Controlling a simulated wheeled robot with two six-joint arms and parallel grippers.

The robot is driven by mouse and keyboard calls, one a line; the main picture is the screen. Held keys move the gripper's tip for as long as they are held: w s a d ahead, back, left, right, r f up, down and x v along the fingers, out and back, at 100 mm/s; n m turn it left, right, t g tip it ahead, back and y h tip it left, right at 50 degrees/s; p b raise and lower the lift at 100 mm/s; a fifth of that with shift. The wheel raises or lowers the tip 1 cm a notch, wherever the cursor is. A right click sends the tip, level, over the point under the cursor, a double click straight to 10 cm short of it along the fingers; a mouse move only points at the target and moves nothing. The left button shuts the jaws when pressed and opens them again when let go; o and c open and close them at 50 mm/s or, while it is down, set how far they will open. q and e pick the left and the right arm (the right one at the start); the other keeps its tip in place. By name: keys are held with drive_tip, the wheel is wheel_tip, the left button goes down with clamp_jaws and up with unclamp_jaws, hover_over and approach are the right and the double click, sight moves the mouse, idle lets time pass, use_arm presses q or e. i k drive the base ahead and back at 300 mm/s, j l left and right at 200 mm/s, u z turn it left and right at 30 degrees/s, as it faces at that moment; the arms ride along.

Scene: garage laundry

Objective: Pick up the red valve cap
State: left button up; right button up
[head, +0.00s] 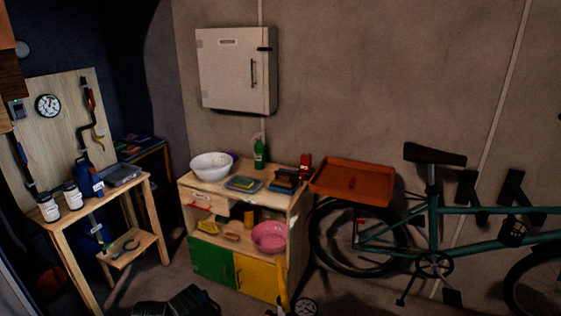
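I cannot make out a red valve cap for certain. A tiny dark red spot (351,184) shows on the floor of the orange tray (385,192), too small to identify. The tray stands to the right of the wooden cabinet, above the bicycle's rear wheel. A larger red object (305,161) stands at the back right corner of the cabinet top. Neither of my grippers can be made out in the head view.
The wooden cabinet (240,204) carries a white bowl (211,167), a green bottle (259,153) and stacked items. A pink bowl (269,237) sits on its shelf. A teal bicycle (433,229) leans at the right. A workbench (92,204) stands left. Dark clutter (178,306) lies at the bottom.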

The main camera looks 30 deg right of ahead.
sight(352, 183)
drive_tip(key=z, duration=1.45)
